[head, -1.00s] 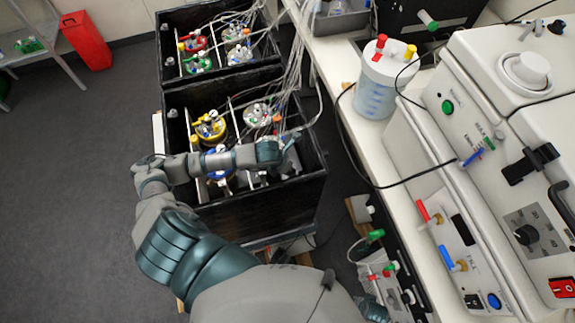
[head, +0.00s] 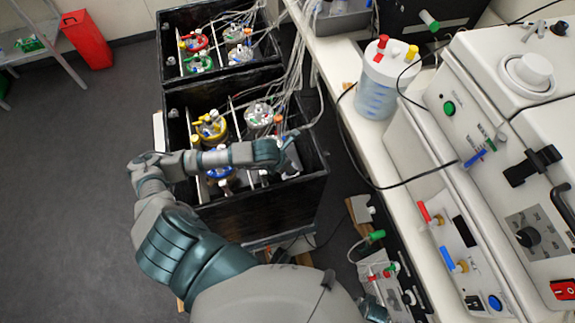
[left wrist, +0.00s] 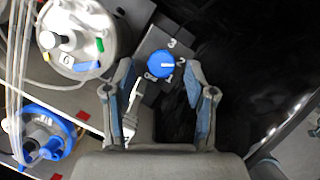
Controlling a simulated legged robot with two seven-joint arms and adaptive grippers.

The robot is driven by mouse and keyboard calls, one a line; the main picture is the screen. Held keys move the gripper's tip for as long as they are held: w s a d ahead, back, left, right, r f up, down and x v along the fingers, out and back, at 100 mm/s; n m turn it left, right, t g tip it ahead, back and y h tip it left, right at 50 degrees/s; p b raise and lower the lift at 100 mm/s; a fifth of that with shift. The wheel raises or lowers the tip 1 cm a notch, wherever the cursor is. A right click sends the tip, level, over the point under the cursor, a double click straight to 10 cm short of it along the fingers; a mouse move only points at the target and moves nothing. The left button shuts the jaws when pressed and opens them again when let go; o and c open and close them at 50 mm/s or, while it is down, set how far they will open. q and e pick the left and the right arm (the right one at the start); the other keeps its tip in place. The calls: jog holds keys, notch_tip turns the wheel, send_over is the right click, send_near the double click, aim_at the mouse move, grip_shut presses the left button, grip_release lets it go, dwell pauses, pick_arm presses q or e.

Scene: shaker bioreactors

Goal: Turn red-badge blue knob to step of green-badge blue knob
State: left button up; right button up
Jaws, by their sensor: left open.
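A blue knob (left wrist: 161,65) with a white pointer line sits on a dark grey block (left wrist: 150,45) in the left wrist view. Numbers 0, 1, 2 and 3 surround it. The pointer line points right, close to the 2. My left gripper (left wrist: 160,88) is open, its two fingers apart with the knob between and just beyond the tips. In the head view my left gripper (head: 290,153) is over the right side of the near black box and hides the knob there. I cannot make out a red or green badge beside a blue knob.
The near black box (head: 262,212) holds several vessels with coloured lids, tubes and a divider. In the left wrist view a metal-lidded vessel (left wrist: 80,35) and a blue-ringed vessel (left wrist: 42,135) stand left of the gripper. A white bench (head: 340,65) with machines lies to the right.

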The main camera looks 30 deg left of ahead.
pick_arm(q)
jog(key=v, duration=0.9)
jog(key=shift+s+r, duration=0.15)
jog(key=shift+r, duration=0.2)
jog(key=shift+a, duration=0.1)
jog(key=shift+f, duration=0.1)
